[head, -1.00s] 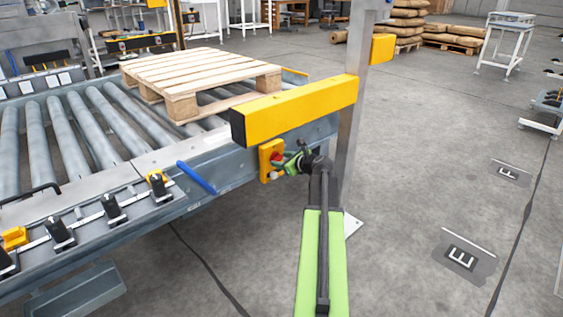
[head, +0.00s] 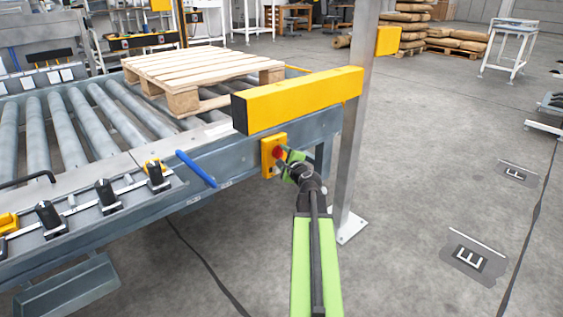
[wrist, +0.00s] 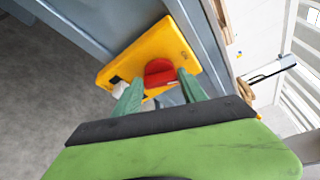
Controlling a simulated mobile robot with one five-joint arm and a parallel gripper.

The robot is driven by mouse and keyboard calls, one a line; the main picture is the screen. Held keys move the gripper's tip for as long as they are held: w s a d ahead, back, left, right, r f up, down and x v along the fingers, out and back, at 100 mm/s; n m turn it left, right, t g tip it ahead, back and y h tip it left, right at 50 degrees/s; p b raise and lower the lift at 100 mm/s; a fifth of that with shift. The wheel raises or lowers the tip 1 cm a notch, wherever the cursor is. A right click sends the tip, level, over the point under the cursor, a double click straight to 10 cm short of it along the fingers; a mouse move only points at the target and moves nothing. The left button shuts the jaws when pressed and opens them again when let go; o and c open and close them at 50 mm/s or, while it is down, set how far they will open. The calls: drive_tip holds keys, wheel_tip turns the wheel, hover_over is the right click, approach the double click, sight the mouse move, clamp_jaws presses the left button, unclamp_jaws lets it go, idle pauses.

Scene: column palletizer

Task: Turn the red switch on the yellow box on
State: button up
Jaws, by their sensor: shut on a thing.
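The yellow box (head: 268,160) is fixed to the side of the conveyor frame, below the yellow beam. The red switch (head: 278,153) is on its face; it also shows in the wrist view (wrist: 159,73), in front of the yellow box (wrist: 168,42). My gripper (head: 283,157) is at the box, and its green fingertips (wrist: 158,88) reach the switch from both sides. The fingers are shut on the red switch. The lower part of the switch is hidden between the fingers, and I cannot tell its exact turn position.
A yellow beam (head: 300,100) juts out just above the box, joined to a grey upright post (head: 352,150) on the right. A wooden pallet (head: 200,72) lies on the rollers. A blue handle (head: 196,168) sticks out left of the box.

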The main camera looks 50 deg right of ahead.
drive_tip(key=shift+w+a+f+n+t+b, duration=0.1)
drive_tip(key=shift+a+f+n+t+b, duration=0.15)
drive_tip(key=shift+n+b, duration=0.4)
drive_tip(key=shift+r, duration=0.1)
drive_tip(key=o, duration=1.4)
drive_tip(key=shift+d+h, duration=0.1)
drive_tip(key=shift+h, duration=0.2)
drive_tip(key=shift+c, duration=0.2)
